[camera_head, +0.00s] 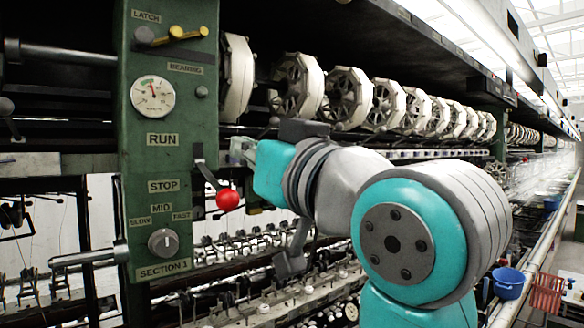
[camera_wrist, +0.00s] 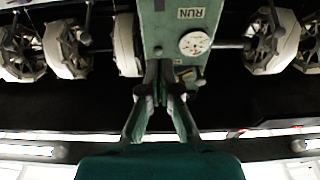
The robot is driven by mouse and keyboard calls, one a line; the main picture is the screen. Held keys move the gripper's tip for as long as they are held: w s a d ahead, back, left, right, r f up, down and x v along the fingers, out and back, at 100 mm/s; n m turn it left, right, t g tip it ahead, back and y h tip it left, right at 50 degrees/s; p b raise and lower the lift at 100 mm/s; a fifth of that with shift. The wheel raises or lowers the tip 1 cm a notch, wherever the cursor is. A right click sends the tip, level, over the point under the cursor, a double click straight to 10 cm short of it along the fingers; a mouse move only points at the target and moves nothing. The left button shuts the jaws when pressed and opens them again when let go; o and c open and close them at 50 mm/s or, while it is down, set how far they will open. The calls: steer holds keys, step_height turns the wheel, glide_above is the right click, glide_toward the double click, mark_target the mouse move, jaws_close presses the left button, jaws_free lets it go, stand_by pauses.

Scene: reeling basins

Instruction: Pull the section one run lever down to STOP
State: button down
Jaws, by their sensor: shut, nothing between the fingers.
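The section one run lever is a dark arm (camera_head: 205,172) on the right edge of the green panel (camera_head: 170,230). It slants down and right to a red ball knob (camera_head: 228,199), which hangs a little below the level of the STOP plate (camera_head: 163,186). My gripper (camera_head: 240,150) is just above and right of the knob, apart from it, partly hidden by my wrist. In the wrist view my gripper (camera_wrist: 164,72) has its fingers together and empty, in front of the green panel (camera_wrist: 160,35). The lever does not show there.
The panel carries a gauge (camera_head: 153,96), a RUN plate (camera_head: 163,140), a yellow-tipped latch (camera_head: 188,33) and a speed knob (camera_head: 163,242). White reels (camera_head: 347,97) run in a row to the right. A blue bucket (camera_head: 508,283) stands at lower right.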

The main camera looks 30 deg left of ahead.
steer(key=v, duration=1.1)
